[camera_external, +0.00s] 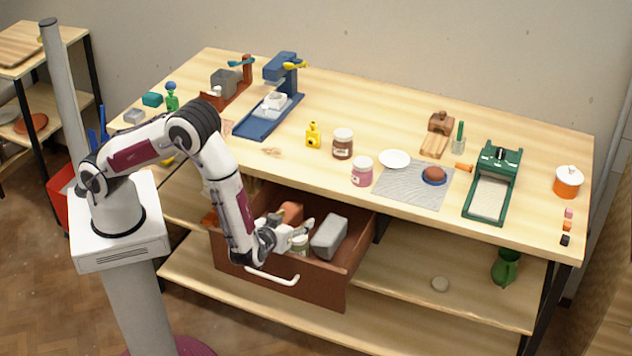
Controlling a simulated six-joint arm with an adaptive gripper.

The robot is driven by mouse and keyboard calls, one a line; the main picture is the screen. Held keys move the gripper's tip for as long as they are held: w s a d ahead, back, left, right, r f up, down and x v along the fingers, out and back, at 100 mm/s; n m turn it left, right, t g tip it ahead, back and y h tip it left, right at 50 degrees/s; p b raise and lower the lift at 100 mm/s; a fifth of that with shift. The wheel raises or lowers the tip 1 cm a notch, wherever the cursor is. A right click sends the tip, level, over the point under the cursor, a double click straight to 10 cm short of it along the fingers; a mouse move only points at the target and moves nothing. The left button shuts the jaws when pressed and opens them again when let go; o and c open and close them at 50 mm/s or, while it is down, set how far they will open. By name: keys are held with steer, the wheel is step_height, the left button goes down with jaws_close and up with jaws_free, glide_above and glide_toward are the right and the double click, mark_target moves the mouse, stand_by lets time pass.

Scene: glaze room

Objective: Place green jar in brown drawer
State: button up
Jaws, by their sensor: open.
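The brown drawer (325,289) is pulled out below the table top, with a white handle on its front. The green jar (300,244), small with a pale lid, shows inside the drawer, right at my gripper. My gripper (297,236) is low over the drawer and open, with its fingers beside the jar. I cannot tell whether a finger touches the jar. The gripper and wrist hide part of the jar and of the drawer's left side.
In the drawer lie a grey block (329,237) and an orange-brown block (290,212). On the table top above stand a brown jar (343,144), a pink jar (361,172) and a yellow bottle (313,135). The table's front edge overhangs the drawer's back.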

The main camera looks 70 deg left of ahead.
steer(key=v, duration=1)
steer(key=shift+s+d, duration=0.15)
steer(key=shift+s, duration=0.05)
steer(key=shift+w, duration=0.1)
steer(key=w+d+r+m+t+h, duration=0.1)
steer(key=w+d+r+h, duration=0.3)
steer(key=w+r+h, duration=0.45)
step_height(320, 180, up, 13)
steer(key=a+m+h, duration=0.2)
steer(key=m+h, duration=0.2)
steer(key=h, duration=0.1)
steer(key=s+a+m+g+y, duration=0.4)
steer(key=s+a, duration=1.9)
steer(key=s, duration=0.3)
steer(key=shift+s+a+r+g, duration=0.2)
steer(key=shift+s+g, duration=0.15)
steer(key=shift+g, duration=0.05)
